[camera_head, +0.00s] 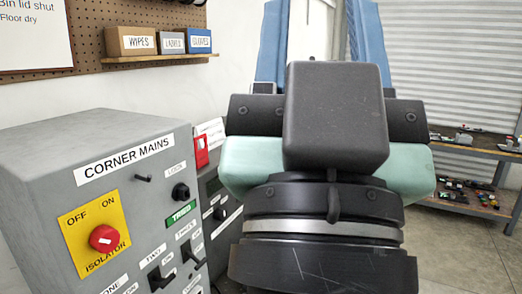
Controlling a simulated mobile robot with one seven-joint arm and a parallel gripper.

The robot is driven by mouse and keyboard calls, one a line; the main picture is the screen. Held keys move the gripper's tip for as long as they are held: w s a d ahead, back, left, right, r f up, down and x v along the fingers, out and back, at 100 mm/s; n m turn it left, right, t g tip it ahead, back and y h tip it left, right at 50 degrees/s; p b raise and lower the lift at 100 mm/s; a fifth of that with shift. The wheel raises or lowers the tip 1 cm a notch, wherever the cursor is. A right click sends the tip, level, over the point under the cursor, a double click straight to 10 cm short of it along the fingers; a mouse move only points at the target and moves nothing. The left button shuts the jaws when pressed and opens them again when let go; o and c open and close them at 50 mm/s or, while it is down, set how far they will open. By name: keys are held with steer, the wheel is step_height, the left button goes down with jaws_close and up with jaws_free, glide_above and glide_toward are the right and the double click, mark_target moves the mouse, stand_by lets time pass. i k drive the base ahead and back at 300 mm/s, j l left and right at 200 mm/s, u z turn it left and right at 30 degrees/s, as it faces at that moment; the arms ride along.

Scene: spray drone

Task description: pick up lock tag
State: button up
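My gripper (318,28) fills the middle and right of the head view, seen from behind its dark wrist. Its two blue fingers stand well apart at the top, so it looks open. Their tips are cut off by the frame edge, and I see nothing held in the visible gap. A small red piece with a pale patch (201,151) shows to the left of my gripper, by a white label behind the grey cabinet. It may be the lock tag, but I cannot tell for sure. My wrist hides what lies behind it.
The grey CORNER MAINS cabinet (80,146) stands at the left, with a red isolator knob (104,238) and switches. A shelf (165,59) on the pegboard holds labelled boxes. A rack (465,200) with small parts stands at the right before a shutter.

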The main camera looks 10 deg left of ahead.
mark_target(201, 155)
steer(key=u, duration=0.25)
steer(key=i+l+u, duration=0.15)
steer(key=u, duration=0.25)
steer(key=i+l+u, duration=0.1)
steer(key=u, duration=0.35)
steer(key=l+u, duration=0.4)
steer(key=i+l+u, duration=0.1)
steer(key=u, duration=0.3)
